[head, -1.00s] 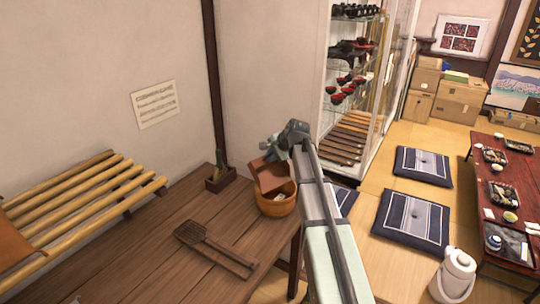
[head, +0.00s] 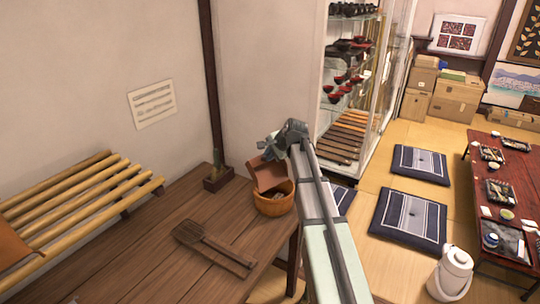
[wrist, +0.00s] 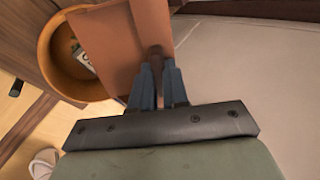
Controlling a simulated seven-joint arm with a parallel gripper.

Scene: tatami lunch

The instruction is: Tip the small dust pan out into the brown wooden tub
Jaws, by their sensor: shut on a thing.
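The small dust pan (head: 268,175) is reddish brown and steeply tilted over the brown wooden tub (head: 274,207). My gripper (wrist: 158,88) is shut on the pan's short dark handle in the wrist view. The pan (wrist: 120,45) covers part of the tub (wrist: 52,62) there. The tub stands on the wooden table near its right end. Some pale and dark bits lie inside the tub, and a light scrap with dark marks (wrist: 84,60) shows in it in the wrist view. The pan's inner face is mostly hidden, so I cannot tell whether anything is still on it.
A dark slatted wooden utensil (head: 215,242) lies on the table (head: 150,262) in front of the tub. A small dark box (head: 217,178) with something upright stands behind, by the wall. A slatted bench (head: 80,205) is at left. A glass cabinet (head: 350,90) stands behind right.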

